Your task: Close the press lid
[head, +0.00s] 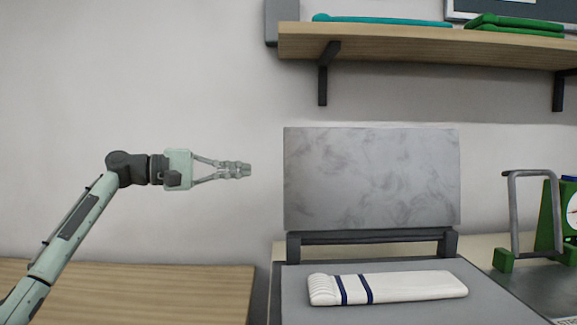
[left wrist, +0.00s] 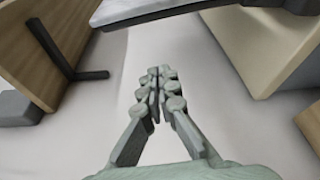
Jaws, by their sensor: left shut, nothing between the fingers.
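The press lid (head: 372,179) is a grey marbled panel. It stands upright, open, on a dark hinge bar at the back of the press bed (head: 420,310). A white knitted piece (head: 410,287) with two dark blue stripes lies flat on the bed. My left gripper (head: 247,170) is shut and empty in the air, left of the lid and apart from it, level with its middle. In the left wrist view the closed fingers (left wrist: 160,78) show with nothing between them. A dark panel edge (left wrist: 170,8) crosses the top there, probably the lid. My right gripper is not in view.
A wooden shelf (head: 430,42) on dark brackets hangs above the lid, with teal and green folded items on it. A grey metal frame with green feet (head: 515,215) and a green dial scale (head: 555,215) stand at right. A wooden tabletop (head: 130,290) lies bare at left.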

